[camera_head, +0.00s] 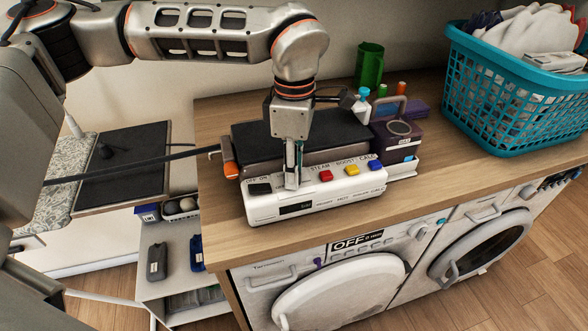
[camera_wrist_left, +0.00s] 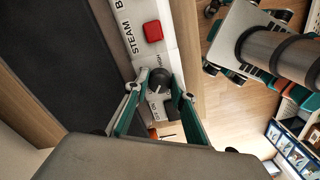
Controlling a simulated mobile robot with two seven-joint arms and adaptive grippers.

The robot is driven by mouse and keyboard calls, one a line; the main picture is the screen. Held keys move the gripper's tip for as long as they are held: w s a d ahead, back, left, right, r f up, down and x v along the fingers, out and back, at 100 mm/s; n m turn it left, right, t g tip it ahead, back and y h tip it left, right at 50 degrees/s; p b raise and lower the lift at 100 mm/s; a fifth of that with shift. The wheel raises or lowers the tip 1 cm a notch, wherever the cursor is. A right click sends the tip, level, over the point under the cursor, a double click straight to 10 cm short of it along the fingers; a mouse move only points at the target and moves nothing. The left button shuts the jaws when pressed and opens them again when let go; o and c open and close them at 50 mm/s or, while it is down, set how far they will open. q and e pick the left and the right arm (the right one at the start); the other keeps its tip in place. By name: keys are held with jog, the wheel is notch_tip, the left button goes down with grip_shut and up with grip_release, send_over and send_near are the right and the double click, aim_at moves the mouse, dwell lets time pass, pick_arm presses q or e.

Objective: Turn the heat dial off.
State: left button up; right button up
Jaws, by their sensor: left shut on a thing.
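A white control unit (camera_head: 345,207) with a dark top stands on the wooden counter. Its front panel carries "OFF ON", "STEAM", "BOOST" and "CALC" labels. My left gripper (camera_head: 292,184) points down at this panel, between the black switch (camera_head: 260,188) and the red button (camera_head: 326,175). In the left wrist view the round dark dial (camera_wrist_left: 160,80) sits between the two fingertips, and the gripper is shut on it. The gripper hides the dial in the head view. The dial's setting is not readable. My right gripper is not in view.
Beside the red button are a yellow button (camera_head: 352,169) and a blue button (camera_head: 375,165). Washing machines are below the counter. The counter's front strip is clear.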

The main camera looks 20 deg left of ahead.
pick_arm(q)
jog(key=shift+w+r+n, duration=0.1)
jog(key=shift+n, duration=0.5)
jog(key=o, duration=1.1)
jog(key=shift+r, duration=0.1)
jog(key=shift+r, duration=3.9)
